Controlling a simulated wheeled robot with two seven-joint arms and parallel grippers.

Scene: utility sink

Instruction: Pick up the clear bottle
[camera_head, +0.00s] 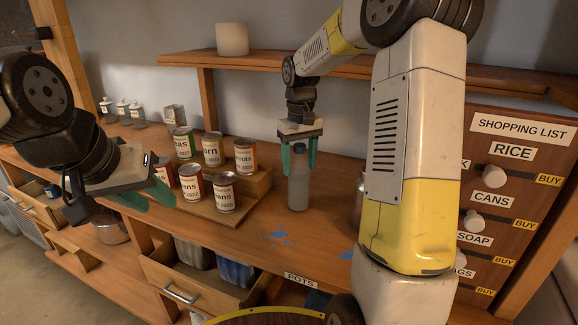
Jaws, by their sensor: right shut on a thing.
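The clear bottle (298,190) stands upright on the wooden counter, right of the cans. My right gripper (299,162) comes down from above with its green fingers around the bottle's upper part, shut on it. The bottle's base appears to be at counter level; I cannot tell if it is lifted. My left gripper (148,197) is at the left, in front of the shelf of cans, with green fingers pointing right. Its fingers look apart, and nothing shows between them.
Several labelled cans (225,192) stand on a stepped wooden rack left of the bottle. A metal container (358,208) is partly hidden behind my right arm. An open drawer (188,284) juts out below the counter. A shopping list board (510,190) stands at the right.

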